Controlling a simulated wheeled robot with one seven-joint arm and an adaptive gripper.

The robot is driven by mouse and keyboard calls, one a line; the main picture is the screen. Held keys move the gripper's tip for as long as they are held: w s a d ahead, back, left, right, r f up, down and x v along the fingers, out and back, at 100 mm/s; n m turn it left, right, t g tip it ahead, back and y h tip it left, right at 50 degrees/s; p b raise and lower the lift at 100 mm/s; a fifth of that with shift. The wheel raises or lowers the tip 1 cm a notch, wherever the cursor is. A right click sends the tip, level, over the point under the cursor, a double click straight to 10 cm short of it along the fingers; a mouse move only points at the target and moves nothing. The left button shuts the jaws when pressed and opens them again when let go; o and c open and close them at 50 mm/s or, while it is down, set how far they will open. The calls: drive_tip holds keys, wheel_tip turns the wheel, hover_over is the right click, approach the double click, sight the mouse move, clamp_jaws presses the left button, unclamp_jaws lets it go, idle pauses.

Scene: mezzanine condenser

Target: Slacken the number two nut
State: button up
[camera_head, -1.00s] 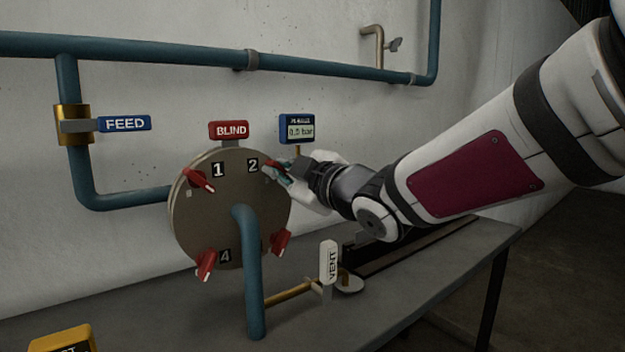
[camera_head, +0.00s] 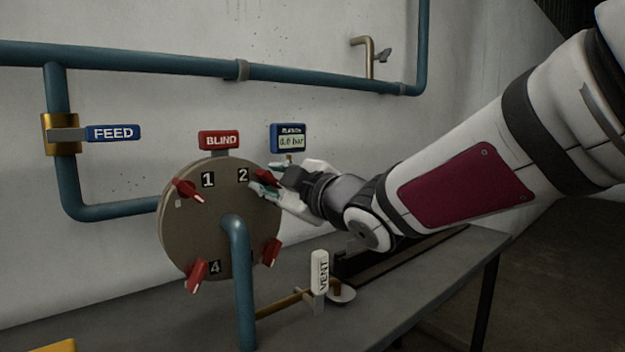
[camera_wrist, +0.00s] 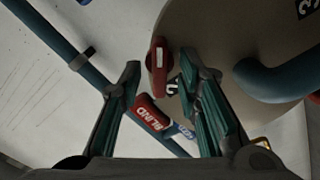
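The number two nut is a red winged handle (camera_head: 267,178) beside the label 2 on the round grey flange (camera_head: 190,245). In the wrist view this red nut (camera_wrist: 158,68) has a white mark and sits between the fingertips, with a gap on each side. My gripper (camera_head: 263,181) is open at the flange's upper right, its fingers on either side of the nut. The wrist view shows both teal-padded fingers of my gripper (camera_wrist: 160,72) spread apart and holding nothing. The label 2 is partly covered in the wrist view.
Other red nuts sit by label 1 (camera_head: 187,191), by label 4 (camera_head: 196,275) and at lower right (camera_head: 271,251). A blue pipe (camera_head: 242,290) stands before the flange. The BLIND tag (camera_head: 219,140), pressure display (camera_head: 288,138), FEED handle (camera_head: 112,133) and VENT handle (camera_head: 319,270) are near.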

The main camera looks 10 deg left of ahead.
drive_tip(key=v, duration=1.1)
drive_tip(key=shift+s+d, duration=0.25)
